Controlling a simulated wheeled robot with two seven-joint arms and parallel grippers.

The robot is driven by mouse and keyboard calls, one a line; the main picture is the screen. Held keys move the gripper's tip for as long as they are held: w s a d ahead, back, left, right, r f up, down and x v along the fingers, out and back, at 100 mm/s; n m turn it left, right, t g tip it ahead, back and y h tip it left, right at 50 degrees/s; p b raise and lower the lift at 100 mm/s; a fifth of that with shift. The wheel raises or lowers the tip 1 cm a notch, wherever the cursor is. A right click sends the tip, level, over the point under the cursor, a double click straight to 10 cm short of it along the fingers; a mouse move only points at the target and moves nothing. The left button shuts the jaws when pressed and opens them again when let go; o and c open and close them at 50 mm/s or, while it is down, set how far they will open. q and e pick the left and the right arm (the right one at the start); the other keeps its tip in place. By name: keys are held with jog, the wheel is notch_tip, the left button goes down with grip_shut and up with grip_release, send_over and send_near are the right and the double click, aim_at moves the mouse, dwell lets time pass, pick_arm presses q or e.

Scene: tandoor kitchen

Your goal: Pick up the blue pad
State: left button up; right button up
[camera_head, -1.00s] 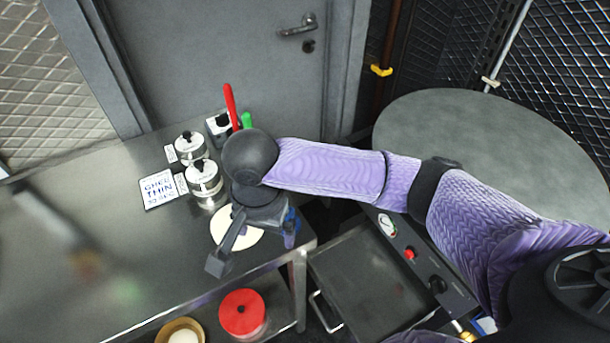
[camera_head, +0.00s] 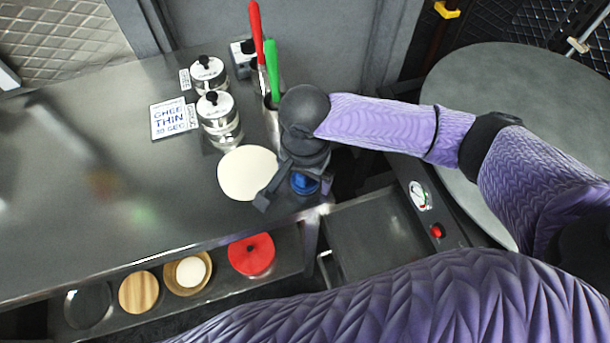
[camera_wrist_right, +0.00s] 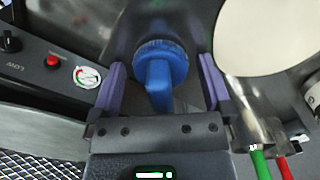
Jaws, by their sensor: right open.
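The blue pad (camera_head: 304,183) sits on the steel counter near its right corner, partly hidden by my right gripper (camera_head: 296,190) in the head view. In the right wrist view the blue pad (camera_wrist_right: 160,72) shows a round ribbed body and a thick grip pointing towards my palm. My right gripper (camera_wrist_right: 161,82) is open, with a purple-lined finger on each side of the pad and visible gaps between. My left gripper is not in view.
A pale flat dough disc (camera_head: 248,172) lies left of the pad. Steel canisters (camera_head: 219,119), a small sign (camera_head: 174,119) and red (camera_head: 256,35) and green-handled tools (camera_head: 272,68) stand behind. A lower shelf holds a red lid (camera_head: 251,254). The counter's left side is clear.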

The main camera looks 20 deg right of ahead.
jog(key=c, duration=1.3)
notch_tip(320, 180, up, 10)
jog(key=p, duration=0.4)
jog(key=shift+f, duration=0.25)
jog(key=shift+r, duration=0.3)
